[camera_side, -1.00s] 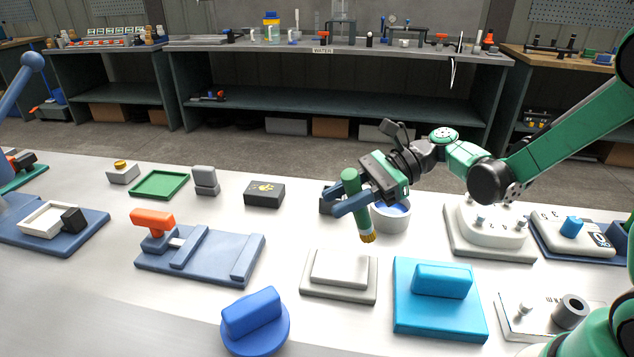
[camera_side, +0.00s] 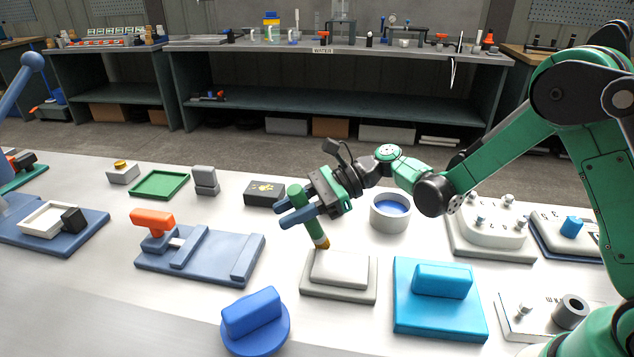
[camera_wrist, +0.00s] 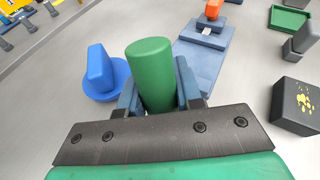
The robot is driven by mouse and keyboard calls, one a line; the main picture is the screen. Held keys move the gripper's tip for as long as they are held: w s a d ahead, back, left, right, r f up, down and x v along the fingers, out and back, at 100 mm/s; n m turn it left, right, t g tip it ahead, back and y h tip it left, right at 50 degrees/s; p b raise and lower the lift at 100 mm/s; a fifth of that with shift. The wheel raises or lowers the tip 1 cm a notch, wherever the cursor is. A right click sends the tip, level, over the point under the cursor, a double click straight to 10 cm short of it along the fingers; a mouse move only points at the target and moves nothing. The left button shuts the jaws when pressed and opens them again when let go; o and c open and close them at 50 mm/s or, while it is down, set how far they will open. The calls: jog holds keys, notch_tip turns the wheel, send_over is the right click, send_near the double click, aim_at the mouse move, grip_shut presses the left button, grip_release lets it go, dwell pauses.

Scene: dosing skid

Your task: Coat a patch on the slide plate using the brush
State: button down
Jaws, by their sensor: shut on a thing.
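The brush (camera_side: 311,228) has a green handle and a short golden tip, and leans with its tip down to the right. My gripper (camera_side: 298,209) is shut on its handle; the wrist view shows the green handle (camera_wrist: 151,70) between the blue fingers. The tip shows at the far left edge of a pale raised plate (camera_side: 341,267) on a grey base; I cannot tell whether it touches. This may be the slide plate. A blue-grey base (camera_side: 215,258) with rails and an orange handle lies to the left, also in the wrist view (camera_wrist: 200,58). Bristles are hidden in the wrist view.
A grey cup with blue contents (camera_side: 390,222) stands behind the pale plate. A cyan block on a plate (camera_side: 440,315) is to the right, a blue round knob (camera_side: 254,322) in front left. A black box (camera_side: 264,194) stands behind my gripper. White table lies between.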

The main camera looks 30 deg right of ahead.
jog(key=shift+s+d, duration=2.55)
jog(key=shift+d, duration=0.05)
jog(key=shift+s, duration=0.3)
jog(key=shift+s+a, duration=0.25)
jog(key=shift+a, duration=0.1)
jog(key=shift+w+a+f, duration=0.1)
jog(key=shift+w+a, duration=0.15)
jog(key=shift+a, duration=0.05)
jog(key=shift+w+a, duration=2.9)
jog(key=shift+a, duration=0.05)
jog(key=shift+s+d, duration=3.2)
jog(key=shift+d, duration=0.1)
notch_tip(320, 180, up, 10)
jog(key=shift+f, duration=0.2)
